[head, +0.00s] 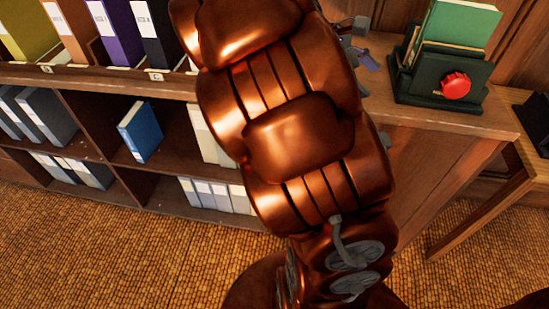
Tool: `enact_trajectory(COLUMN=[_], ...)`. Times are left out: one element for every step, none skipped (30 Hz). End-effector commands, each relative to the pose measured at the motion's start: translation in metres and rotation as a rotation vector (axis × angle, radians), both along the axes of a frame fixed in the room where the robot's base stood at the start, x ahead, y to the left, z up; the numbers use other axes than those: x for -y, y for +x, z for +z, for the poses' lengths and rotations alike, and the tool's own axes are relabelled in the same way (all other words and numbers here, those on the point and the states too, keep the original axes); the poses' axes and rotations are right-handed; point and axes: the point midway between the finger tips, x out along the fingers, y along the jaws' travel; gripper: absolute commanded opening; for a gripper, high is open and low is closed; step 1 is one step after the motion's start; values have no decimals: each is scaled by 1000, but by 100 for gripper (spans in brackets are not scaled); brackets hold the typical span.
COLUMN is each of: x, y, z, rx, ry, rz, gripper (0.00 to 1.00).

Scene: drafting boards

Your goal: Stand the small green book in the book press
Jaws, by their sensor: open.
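The small green book (458,32) stands in the dark green book press (422,86) at the upper right, on the wooden top. Its lower part is hidden behind the press's front plate, which carries a red knob (456,86). The book's pale page edges face left, and its cover leans slightly. My gripper (364,58) shows only as grey finger parts past the right edge of my copper arm, left of the press and apart from it. It is open, and I see nothing between the visible parts. Most of it is hidden by my arm.
Coloured binders (118,32) stand in labelled slots on the shelf top (150,85) at upper left. Lower shelves hold grey binders and a blue book (140,131). A lower table (530,150) stands at right with a dark object. The floor (130,250) in front is clear.

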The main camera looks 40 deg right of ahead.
Motion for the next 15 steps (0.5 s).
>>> enact_trajectory(x=[-21,-32,-48,-60,-72,-89,-101,-115,-133,-146,-160,-179,-193,-206,-224], y=[-4,-6,-10,-11,-12,-16,-18,-20,-24,-28,-30,-35,-39,-43,-48], z=[-10,-18,-28,-35,-42,-52,-59,-65,-74,-81,-87,-95,-101,-107,-113], rx=[61,99,143,177,212,253,281,309,343,365,388,418,435,450,469], ry=[28,45,69,88,108,136,158,182,213,237,263,296,322,348,380], rz=[-8,-18,-31,-40,-50,-64,-75,-87,-103,-116,-129,-146,-159,-172,-191], gripper=[61,61,61,61,61,61,61,61,61,61,61,61,61,61,61])
